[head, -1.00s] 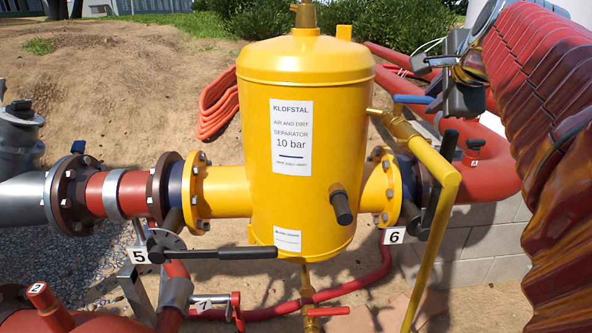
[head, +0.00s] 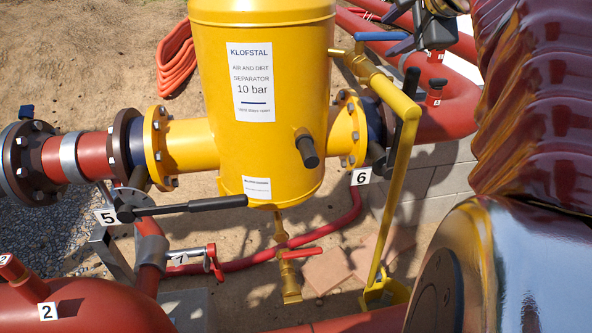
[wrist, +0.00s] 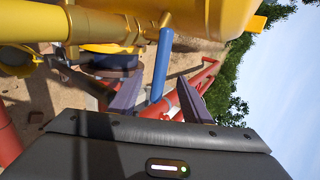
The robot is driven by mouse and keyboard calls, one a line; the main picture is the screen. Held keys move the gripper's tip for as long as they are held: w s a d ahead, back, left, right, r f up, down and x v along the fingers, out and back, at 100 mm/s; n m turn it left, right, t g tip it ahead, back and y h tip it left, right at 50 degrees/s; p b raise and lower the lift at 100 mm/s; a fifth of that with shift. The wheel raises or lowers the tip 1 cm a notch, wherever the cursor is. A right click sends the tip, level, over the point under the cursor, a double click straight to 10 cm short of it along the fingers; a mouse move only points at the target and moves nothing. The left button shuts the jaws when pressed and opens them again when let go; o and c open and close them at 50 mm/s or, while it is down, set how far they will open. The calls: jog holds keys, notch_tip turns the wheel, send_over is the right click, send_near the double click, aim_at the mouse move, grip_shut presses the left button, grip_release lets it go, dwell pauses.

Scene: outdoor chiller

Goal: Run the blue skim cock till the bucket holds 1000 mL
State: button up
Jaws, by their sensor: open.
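The blue skim cock (head: 380,37) is a blue lever on a yellow branch at the right of the yellow separator. It points right in the head view. In the wrist view the blue lever (wrist: 161,65) reaches down between the two fingers of my gripper (wrist: 160,98), which is open. I cannot tell whether either finger touches it. A yellow drain pipe (head: 407,160) runs from the branch down to a yellow bucket (head: 399,291) on the ground. The bucket's lower part is hidden by a red pipe, and its level cannot be read.
The yellow separator (head: 262,110) stands left of the lever. Black lever 6 (head: 405,125) is close behind the drain pipe. Black lever 5 (head: 190,207) and small red levers (head: 302,253) sit lower left. Red pipes (head: 450,105) run behind the cock.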

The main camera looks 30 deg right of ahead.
jog(key=o, duration=0.4)
jog(key=shift+c, duration=0.2)
jog(key=shift+s, duration=0.1)
jog(key=v, duration=0.6)
jog(key=shift+s+r, duration=0.2)
jog(key=shift+s, duration=0.1)
jog(key=shift+a, duration=0.15)
